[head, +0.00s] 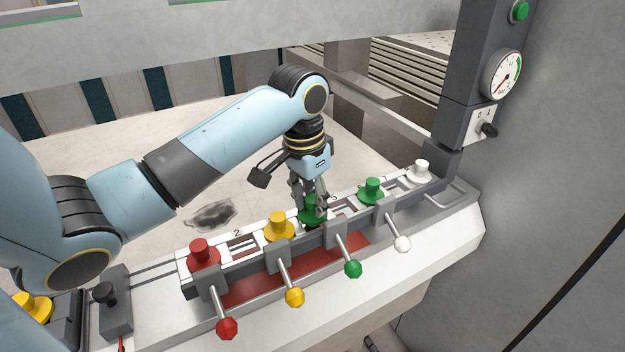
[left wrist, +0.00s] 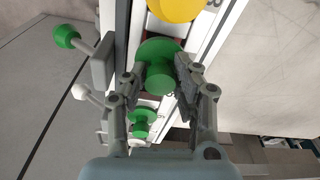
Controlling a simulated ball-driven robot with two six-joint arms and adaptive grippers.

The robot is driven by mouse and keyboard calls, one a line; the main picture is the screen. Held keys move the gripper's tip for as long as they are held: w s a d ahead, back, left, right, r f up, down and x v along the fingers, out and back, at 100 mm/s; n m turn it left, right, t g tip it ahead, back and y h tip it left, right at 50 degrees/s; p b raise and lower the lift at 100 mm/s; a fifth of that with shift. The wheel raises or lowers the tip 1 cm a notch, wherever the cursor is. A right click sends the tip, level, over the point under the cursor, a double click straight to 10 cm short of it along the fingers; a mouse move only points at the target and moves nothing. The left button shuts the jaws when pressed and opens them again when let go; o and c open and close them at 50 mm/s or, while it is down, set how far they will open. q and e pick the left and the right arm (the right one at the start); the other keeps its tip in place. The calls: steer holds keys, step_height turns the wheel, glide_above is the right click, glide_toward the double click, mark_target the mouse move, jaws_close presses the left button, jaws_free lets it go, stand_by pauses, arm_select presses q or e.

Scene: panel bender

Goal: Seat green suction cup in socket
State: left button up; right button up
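My left gripper (head: 316,207) points down over the rail, its fingers on either side of a green suction cup (head: 309,216). In the left wrist view this cup (left wrist: 159,76) has a round knob on a wider flange and lies between the fingertips (left wrist: 156,84). I cannot tell whether the fingers press on it, nor whether it sits fully down in a socket; the fingers and rail hide its base. A second green cup (head: 373,190) stands on the rail to the right, also in the wrist view (left wrist: 142,122). My right gripper is not in view.
Red (head: 200,251), yellow (head: 279,227) and white (head: 421,171) cups stand along the rail. Levers with red (head: 227,328), yellow (head: 294,297), green (head: 353,269) and white (head: 402,244) balls stick out in front. A post with a gauge (head: 502,75) rises at right.

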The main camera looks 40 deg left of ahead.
mark_target(306, 215)
arm_select(q)
steer(key=o, duration=0.4)
steer(key=shift+o, duration=0.4)
step_height(306, 215, up, 12)
steer(key=s, duration=0.1)
steer(key=shift+s, duration=0.2)
steer(key=shift+f, duration=0.1)
